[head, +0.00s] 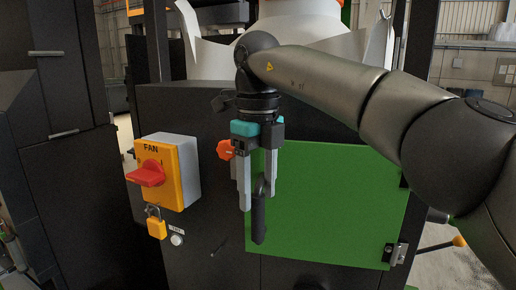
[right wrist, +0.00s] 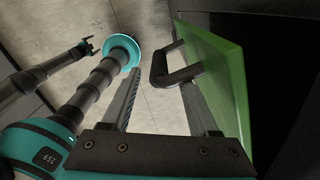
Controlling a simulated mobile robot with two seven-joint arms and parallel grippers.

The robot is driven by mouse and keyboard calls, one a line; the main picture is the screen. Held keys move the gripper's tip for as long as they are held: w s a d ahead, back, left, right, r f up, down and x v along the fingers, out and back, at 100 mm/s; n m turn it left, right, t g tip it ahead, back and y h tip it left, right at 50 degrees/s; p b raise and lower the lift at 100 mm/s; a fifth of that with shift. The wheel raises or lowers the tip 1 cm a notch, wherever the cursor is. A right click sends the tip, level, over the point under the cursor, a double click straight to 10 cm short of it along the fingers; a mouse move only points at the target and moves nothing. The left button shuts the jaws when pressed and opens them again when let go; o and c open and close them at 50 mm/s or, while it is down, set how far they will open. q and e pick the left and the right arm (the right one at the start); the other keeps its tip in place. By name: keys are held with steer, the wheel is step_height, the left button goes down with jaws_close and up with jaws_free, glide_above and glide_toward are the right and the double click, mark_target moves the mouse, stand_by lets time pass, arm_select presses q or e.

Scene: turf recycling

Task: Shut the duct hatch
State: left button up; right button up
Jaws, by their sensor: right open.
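The green duct hatch (head: 335,205) is on the front of a dark cabinet, with metal fittings at its right edge. Its black bar handle (head: 259,215) is near its left edge. My right gripper (head: 257,203) points down at the handle, open, its fingers either side of it in the picture. In the right wrist view the handle (right wrist: 157,65) shows between the finger tips; I cannot tell if they touch it. The hatch (right wrist: 225,70) shows its thick edge there, with dark space behind. A small gripper (right wrist: 87,46), seemingly my left, shows far off; its jaws are too small to judge.
Left of the hatch are a yellow fan switch box (head: 180,172) with a red knob (head: 146,174), and a yellow padlock (head: 156,226). An orange knob (head: 225,150) sits close beside my right gripper. Bare floor (right wrist: 150,110) shows below the gripper.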

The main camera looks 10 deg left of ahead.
arm_select(q)
step_height(320, 180, up, 3)
steer(key=p, duration=0.3)
steer(key=shift+r, duration=0.15)
arm_select(e)
step_height(320, 180, up, 8)
steer(key=shift+r, duration=0.1)
arm_select(q)
steer(key=shift+c, duration=0.2)
